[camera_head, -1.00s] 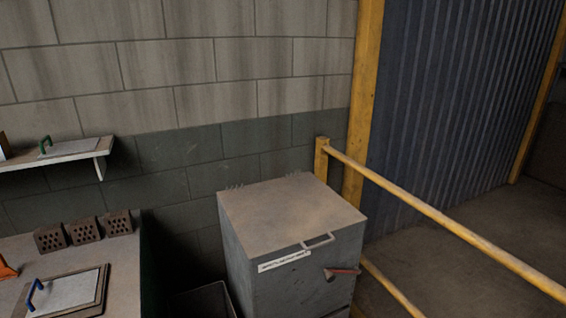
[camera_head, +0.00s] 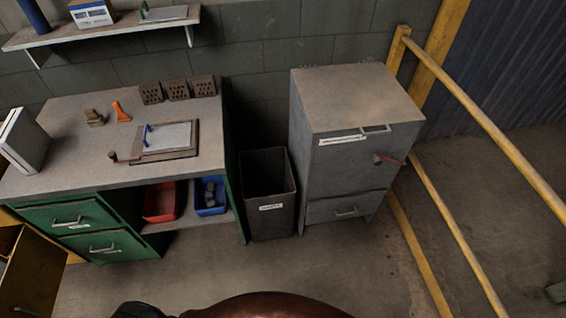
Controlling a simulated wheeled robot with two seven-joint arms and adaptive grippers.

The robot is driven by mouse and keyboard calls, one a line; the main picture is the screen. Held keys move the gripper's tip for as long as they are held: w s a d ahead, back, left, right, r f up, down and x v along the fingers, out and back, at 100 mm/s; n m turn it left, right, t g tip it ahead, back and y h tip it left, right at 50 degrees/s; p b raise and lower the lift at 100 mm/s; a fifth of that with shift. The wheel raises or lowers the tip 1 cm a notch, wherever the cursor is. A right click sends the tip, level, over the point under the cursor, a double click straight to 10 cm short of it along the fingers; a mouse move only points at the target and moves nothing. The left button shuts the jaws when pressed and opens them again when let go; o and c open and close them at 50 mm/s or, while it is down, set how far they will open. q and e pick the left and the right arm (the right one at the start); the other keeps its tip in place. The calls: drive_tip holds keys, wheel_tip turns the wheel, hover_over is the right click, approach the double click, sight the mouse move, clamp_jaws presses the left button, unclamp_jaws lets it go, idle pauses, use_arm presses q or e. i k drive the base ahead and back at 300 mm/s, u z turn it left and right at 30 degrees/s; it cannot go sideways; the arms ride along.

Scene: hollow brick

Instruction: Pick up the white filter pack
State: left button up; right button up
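A white, thick, flat block (camera_head: 24,140), which looks like the white filter pack, stands on its edge at the left end of the workbench (camera_head: 75,125). It leans a little, and the picture's left edge cuts close to it. A smaller white and blue box (camera_head: 92,13) stands on the wall shelf; I cannot read its print. Neither of my grippers shows in the head view.
The bench also holds several hollow bricks (camera_head: 177,89), an orange tool (camera_head: 121,112) and a board with a blue-handled plate (camera_head: 170,137). A bin (camera_head: 268,217) and a grey cabinet (camera_head: 345,150) stand right of it. Yellow rails (camera_head: 480,120) bound the right. The floor in front is clear.

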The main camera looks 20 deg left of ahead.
sight(24, 143)
drive_tip(key=u, duration=3.4)
drive_tip(key=i, duration=1.15)
drive_tip(key=u, duration=0.65)
drive_tip(key=i, duration=1.15)
drive_tip(key=z, duration=1.2)
drive_tip(key=i, duration=0.95)
drive_tip(key=z, duration=0.95)
